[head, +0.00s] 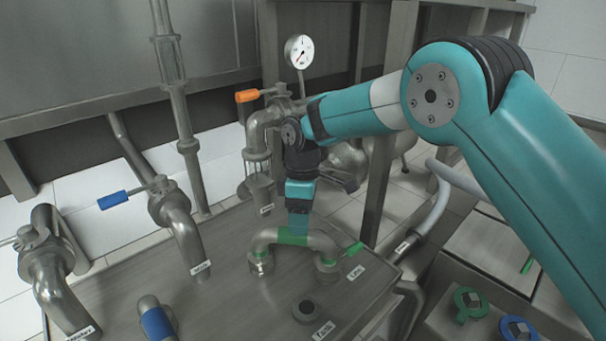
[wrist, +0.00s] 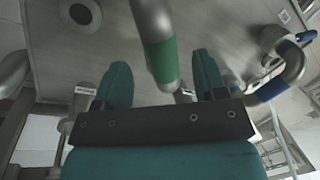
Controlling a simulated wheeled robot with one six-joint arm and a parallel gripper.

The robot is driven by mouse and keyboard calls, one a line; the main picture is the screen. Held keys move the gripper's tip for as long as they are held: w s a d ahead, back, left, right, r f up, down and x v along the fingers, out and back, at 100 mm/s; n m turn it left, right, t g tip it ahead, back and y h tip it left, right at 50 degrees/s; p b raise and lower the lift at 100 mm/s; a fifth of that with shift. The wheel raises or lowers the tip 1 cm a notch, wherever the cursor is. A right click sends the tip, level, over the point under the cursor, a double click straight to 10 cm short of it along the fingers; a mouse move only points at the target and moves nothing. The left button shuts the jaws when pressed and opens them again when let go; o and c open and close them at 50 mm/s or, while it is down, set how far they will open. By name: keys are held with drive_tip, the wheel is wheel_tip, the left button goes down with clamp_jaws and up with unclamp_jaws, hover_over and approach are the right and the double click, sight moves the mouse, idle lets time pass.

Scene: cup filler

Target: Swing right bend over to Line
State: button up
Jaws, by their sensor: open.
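The right bend (head: 318,240) is a steel U-pipe with a green band, standing over the steel table top. I cannot tell whether that leg is seated. My gripper (head: 297,222) is above the green band, fingers pointing down. In the wrist view the band (wrist: 161,60) lies between the two open teal fingers (wrist: 165,82); contact is not clear.
An open port (head: 305,309) with a label that seems to read Tank is in front. A blue-banded bend (head: 157,322) stands at the left front. Pipes with blue (head: 126,196) and orange (head: 247,95) handles and a gauge (head: 299,51) stand behind. Green and blue ringed parts lie at lower right.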

wheel_tip(320, 180, up, 13)
drive_tip(key=w+p, duration=0.2)
drive_tip(key=p, duration=0.2)
drive_tip(key=shift+w+d, duration=0.2)
drive_tip(key=shift+w, duration=0.1)
drive_tip(key=shift+f, duration=0.1)
drive_tip(key=shift+c, duration=0.2)
idle(0.5)
